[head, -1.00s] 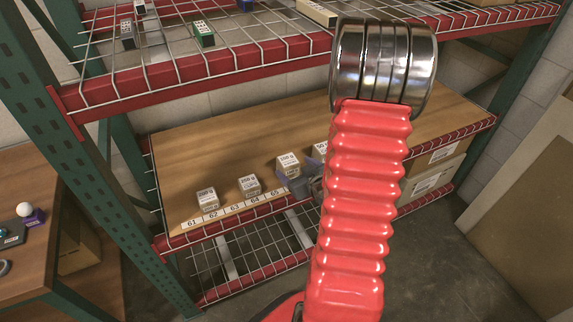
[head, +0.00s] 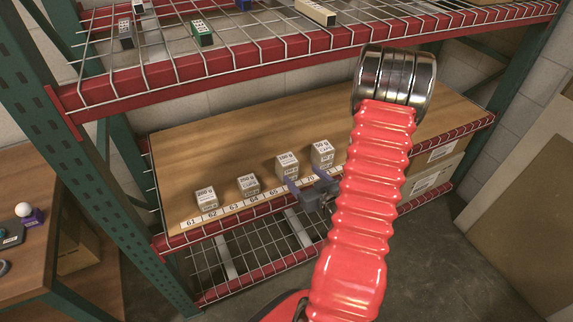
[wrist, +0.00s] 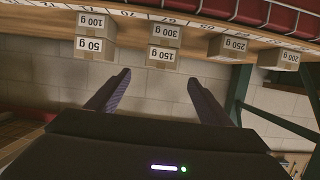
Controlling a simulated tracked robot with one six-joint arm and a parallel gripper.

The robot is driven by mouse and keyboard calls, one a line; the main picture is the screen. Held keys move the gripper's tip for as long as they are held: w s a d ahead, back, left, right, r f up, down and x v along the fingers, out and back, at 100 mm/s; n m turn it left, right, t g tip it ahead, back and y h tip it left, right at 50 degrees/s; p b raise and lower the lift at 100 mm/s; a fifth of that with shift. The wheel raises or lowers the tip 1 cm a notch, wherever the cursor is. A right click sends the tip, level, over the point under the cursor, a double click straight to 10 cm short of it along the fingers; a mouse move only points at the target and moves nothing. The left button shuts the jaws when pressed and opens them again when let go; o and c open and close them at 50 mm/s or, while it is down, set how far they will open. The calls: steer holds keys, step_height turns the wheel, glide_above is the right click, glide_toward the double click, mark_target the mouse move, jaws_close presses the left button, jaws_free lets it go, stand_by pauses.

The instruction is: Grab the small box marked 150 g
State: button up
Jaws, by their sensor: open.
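The small box marked 150 g (wrist: 163,55) shows in the wrist view with its label upside down. It is stacked with a box marked 300 g (wrist: 165,35), which lies against the shelf edge in this inverted view. The stack also stands third from left in the head view (head: 288,166). My gripper (wrist: 159,78) is open and empty. Its fingertips point toward the stack, one on each side of the 150 g box in the picture, with a gap before it. In the head view my gripper (head: 304,178) is at the shelf's front edge.
A 50 g box (wrist: 90,46) and a 100 g box (wrist: 92,22) are stacked on one side. A 250 g box (wrist: 231,46) and a 200 g box (wrist: 282,58) stand on the other. A numbered strip (head: 233,210) runs along the wooden shelf (head: 190,150). A wire shelf (head: 220,60) is above.

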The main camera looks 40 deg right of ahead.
mark_target(289, 162)
steer(key=x, duration=0.6)
steer(key=shift+w, duration=0.15)
steer(key=shift+w+d+f, duration=0.1)
steer(key=shift+w+f, duration=0.05)
steer(key=shift+w, duration=0.3)
steer(key=shift+r+x, duration=0.2)
steer(key=shift+x, duration=2.4)
steer(key=shift+c, duration=0.3)
steer(key=c, duration=1.1)
steer(key=shift+r, duration=0.1)
steer(key=shift+c, duration=0.2)
steer(key=shift+r, duration=4.95)
